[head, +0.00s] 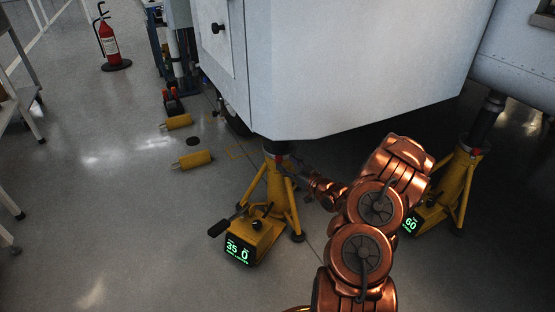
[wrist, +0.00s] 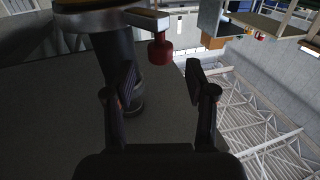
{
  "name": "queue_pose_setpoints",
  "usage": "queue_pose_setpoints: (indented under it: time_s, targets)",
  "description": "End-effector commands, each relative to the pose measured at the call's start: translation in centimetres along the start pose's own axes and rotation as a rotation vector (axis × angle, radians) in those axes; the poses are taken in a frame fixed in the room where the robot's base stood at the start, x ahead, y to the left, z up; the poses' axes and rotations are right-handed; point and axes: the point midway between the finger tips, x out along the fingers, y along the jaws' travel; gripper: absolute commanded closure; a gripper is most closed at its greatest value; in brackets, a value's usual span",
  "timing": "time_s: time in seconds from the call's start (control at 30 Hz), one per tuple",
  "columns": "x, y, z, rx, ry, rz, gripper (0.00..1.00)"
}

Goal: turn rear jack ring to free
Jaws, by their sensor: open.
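A yellow tripod jack (head: 275,197) stands under the pale hull at the centre of the head view. Its base has a lit display reading about 35 and 0. My gripper (head: 301,171) is beside the top of this jack, on its right. In the wrist view, the jack's ring (wrist: 88,20) surrounds a dark post (wrist: 117,60), and a short lever with a red knob (wrist: 160,51) sticks out from it. My gripper (wrist: 161,76) is open, its fingers apart, with the knob just beyond the gap between the tips. Nothing is between the fingers.
A second yellow jack (head: 461,180) stands at the right, display reading 60, partly behind my arm. The pale hull (head: 340,70) hangs low above. Yellow cylinders (head: 192,160) lie on the floor at left. A fire extinguisher (head: 109,45) stands far left. The left floor is mostly clear.

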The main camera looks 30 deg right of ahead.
Motion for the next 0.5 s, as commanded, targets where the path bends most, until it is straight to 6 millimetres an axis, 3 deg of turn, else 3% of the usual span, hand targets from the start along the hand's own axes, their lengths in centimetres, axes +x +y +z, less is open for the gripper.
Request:
queue_pose_setpoints:
  time_s: [0.3,0.5]
  targets:
    - [3.7,-0.2,0.3,-0.003,-0.002,-0.005,0.44]
    - [4.8,-0.3,0.2,0.000,-0.002,-0.004,0.44]
